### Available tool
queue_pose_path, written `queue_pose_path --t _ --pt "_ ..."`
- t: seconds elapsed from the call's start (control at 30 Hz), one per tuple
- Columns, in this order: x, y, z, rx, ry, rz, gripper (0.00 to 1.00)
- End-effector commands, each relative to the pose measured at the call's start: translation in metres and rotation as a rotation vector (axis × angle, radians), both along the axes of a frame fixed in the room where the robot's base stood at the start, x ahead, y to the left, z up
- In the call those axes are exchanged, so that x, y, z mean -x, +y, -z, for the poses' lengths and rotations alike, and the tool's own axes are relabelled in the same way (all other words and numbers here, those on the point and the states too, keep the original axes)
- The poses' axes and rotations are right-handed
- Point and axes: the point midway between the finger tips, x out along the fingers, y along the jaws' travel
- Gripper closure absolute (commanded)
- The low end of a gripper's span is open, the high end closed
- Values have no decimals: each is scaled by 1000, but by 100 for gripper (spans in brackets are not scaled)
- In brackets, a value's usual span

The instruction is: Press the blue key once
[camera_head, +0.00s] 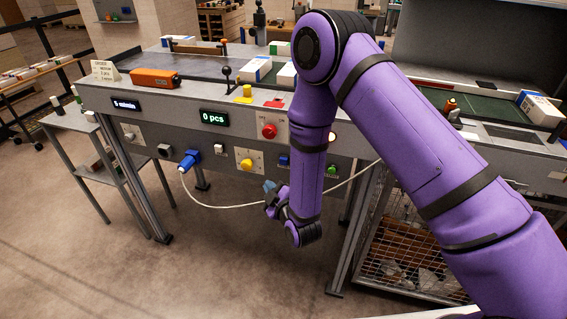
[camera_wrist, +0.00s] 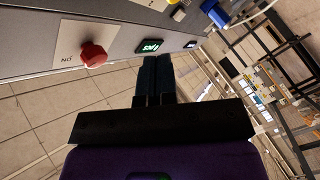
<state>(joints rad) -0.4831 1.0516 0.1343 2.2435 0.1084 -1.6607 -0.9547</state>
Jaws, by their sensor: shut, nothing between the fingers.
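The small blue key (camera_head: 284,160) sits on the grey front panel (camera_head: 225,139), between a yellow knob (camera_head: 246,163) and my arm. I cannot make the key out in the wrist view. My gripper (camera_head: 270,188) is below and slightly left of the key, apart from the panel as far as I can see. In the wrist view my gripper's dark fingers (camera_wrist: 157,62) are together and empty, their tips overlapping the panel's edge near a lit green display.
A red mushroom button (camera_head: 269,131) is above the key; it also shows in the wrist view (camera_wrist: 93,55). A blue plug (camera_head: 188,160) with a white cable hanging below the panel is to the left. A green button (camera_head: 332,169) is right of my arm. A wire cage (camera_head: 400,262) stands at right.

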Motion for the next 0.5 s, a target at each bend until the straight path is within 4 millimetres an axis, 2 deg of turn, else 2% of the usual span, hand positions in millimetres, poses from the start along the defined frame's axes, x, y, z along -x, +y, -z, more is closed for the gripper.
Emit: queue_pose_path --t 0.5 --pt "-57 -21 0 0 -1 2 100"
